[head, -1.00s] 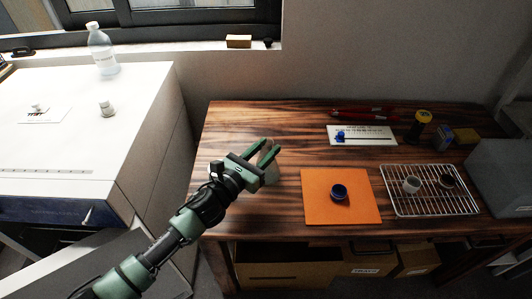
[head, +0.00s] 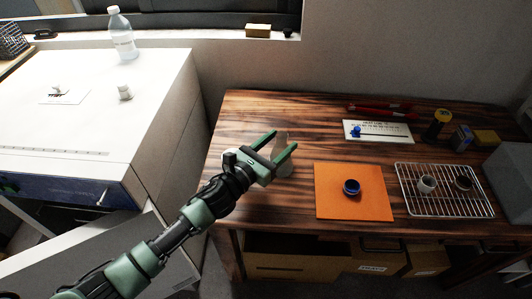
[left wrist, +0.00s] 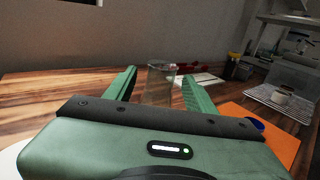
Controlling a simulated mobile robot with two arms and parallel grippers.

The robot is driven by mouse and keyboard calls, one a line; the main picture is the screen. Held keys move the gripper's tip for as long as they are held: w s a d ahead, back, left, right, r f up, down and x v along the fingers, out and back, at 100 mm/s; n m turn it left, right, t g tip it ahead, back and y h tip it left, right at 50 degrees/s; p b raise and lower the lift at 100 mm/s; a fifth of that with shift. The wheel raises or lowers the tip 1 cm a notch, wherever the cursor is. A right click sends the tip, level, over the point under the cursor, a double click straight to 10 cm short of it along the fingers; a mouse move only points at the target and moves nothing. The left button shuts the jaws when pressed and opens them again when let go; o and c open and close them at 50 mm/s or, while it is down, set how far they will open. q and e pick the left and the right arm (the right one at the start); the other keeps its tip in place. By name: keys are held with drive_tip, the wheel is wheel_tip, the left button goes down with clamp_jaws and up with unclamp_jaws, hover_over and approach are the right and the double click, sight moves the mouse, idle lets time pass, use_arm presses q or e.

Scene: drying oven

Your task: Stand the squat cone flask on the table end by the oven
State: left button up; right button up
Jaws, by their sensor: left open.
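The clear glass flask (head: 284,158) is on the left end of the wooden table (head: 245,125), the end by the white oven (head: 150,90). It looks upright; its base is partly hidden by my gripper. My left gripper (head: 285,139) is open, with one finger on each side of the flask. In the left wrist view the flask (left wrist: 160,84) shows between the two green fingers (left wrist: 160,74), with gaps on both sides. My right gripper is not in view.
An orange mat (head: 330,205) with a blue-rimmed cup (head: 351,187) lies right of the flask. Beyond it is a wire rack (head: 440,208) with two small vessels. A white card (head: 390,139) lies behind. Bare wood surrounds the flask.

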use_arm(q)
drive_tip(key=b+v, duration=0.1)
drive_tip(key=v, duration=1)
drive_tip(key=shift+s+a, duration=0.1)
